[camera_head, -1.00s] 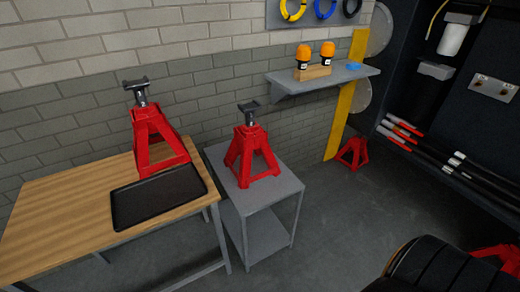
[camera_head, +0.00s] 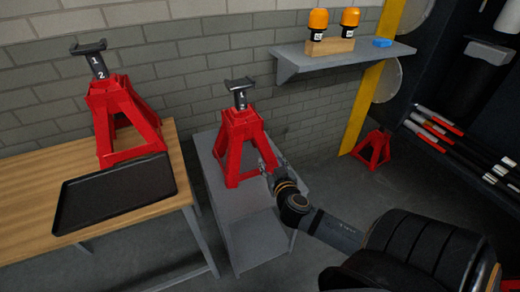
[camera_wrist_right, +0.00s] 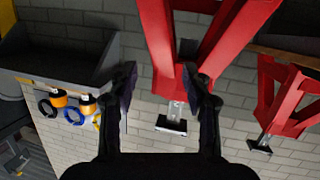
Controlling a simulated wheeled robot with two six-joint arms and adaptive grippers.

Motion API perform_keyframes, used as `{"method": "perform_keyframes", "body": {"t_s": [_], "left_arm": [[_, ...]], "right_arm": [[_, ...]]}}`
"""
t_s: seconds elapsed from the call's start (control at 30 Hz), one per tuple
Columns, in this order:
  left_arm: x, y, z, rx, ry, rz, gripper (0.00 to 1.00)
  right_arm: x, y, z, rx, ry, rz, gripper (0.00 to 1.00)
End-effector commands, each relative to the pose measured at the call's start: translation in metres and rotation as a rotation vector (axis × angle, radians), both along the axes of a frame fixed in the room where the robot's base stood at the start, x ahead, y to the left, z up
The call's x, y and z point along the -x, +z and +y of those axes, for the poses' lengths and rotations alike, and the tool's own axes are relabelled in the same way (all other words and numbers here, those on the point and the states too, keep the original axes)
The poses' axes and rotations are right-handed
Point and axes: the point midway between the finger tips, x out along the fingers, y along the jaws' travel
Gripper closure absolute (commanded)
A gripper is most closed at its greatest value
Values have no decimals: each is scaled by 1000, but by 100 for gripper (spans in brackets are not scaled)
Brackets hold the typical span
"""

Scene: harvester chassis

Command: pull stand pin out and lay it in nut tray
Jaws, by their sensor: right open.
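A red jack stand (camera_head: 233,130) with a dark saddle post stands upright on a small grey cart (camera_head: 245,225). It also shows upside down in the right wrist view (camera_wrist_right: 222,40). I cannot make out the stand pin. My right gripper (camera_head: 268,174) is beside the stand's right front leg, and I cannot tell whether it touches. In the right wrist view its two fingers (camera_wrist_right: 165,82) are apart with nothing seen held between them. A black tray (camera_head: 117,193), likely the nut tray, lies empty on the wooden table. My left gripper is not in view.
A second red stand (camera_head: 120,120) is on the wooden table (camera_head: 30,222) behind the tray. A wall shelf (camera_head: 350,55) holds two orange-capped bottles (camera_head: 317,22). Another red stand (camera_head: 374,148) is on the floor. A brick wall closes off the back.

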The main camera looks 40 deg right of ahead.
Motion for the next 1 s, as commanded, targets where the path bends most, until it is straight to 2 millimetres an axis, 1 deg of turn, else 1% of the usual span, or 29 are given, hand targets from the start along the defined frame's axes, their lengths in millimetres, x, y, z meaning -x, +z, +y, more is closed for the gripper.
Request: {"method": "perform_keyframes", "body": {"t_s": [0.03,0.1,0.2,0.23,0.37,0.47,0.57,0.8,0.9,1.0], "left_arm": [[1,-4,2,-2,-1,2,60],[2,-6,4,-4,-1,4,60],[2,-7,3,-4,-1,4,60],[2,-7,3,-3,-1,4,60],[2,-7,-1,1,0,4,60],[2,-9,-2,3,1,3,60],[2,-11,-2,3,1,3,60],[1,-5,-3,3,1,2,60],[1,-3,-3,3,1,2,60],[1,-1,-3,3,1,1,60]], "right_arm": [[-8,16,5,4,44,-73,51],[-16,38,16,-6,107,-163,51],[-21,55,27,-22,166,-230,51],[-22,57,29,-26,175,-238,51],[-23,60,30,-32,181,-248,51],[-30,59,27,-33,177,-248,51],[-47,60,23,-36,175,-251,51],[-94,62,12,-35,175,-249,51],[-109,62,8,-34,175,-247,51],[-119,60,6,-33,177,-245,51]]}}
